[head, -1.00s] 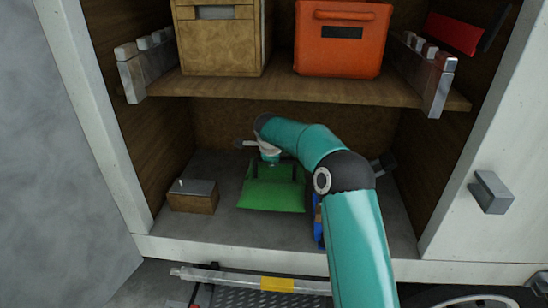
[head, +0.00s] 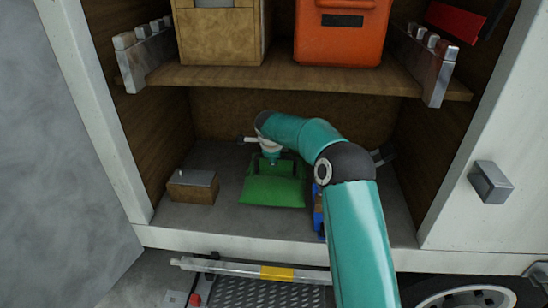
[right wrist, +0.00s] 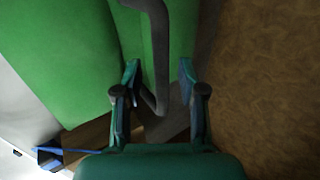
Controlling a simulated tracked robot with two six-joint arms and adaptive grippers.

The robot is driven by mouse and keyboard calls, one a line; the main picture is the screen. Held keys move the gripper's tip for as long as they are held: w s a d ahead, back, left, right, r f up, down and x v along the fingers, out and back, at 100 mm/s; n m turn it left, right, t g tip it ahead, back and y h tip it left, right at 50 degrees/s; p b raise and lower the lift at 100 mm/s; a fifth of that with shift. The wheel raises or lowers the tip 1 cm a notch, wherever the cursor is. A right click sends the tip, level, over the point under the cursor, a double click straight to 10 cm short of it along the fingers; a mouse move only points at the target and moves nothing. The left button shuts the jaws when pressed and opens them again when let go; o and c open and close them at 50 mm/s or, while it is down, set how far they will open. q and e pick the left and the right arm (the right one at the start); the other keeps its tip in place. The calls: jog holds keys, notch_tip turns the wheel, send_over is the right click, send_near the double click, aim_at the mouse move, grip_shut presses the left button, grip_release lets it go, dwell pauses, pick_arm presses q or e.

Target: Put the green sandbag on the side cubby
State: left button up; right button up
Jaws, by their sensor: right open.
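The green sandbag (head: 274,191) lies on the floor of the truck's lower compartment, in the middle. My right gripper (right wrist: 159,72) is open, with its fingers on either side of the bag's dark handle (right wrist: 161,30) in the right wrist view. The handle passes between the fingers without being clamped. In the head view my right arm reaches into the compartment and its wrist is bent down over the bag, so the fingertips are hard to see. My left gripper is not in view. Which compartment is the side cubby I cannot tell.
A small brown box (head: 192,187) stands left of the bag. A blue object (head: 318,212) is partly hidden behind my right arm. The shelf (head: 300,78) above holds a brown case (head: 218,38) and an orange case (head: 338,33). A door handle (head: 490,183) sticks out at the right.

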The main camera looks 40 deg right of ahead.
jog(key=b+v, duration=0.2)
jog(key=v, duration=0.5)
jog(key=shift+a+r, duration=0.1)
dwell(0.4)
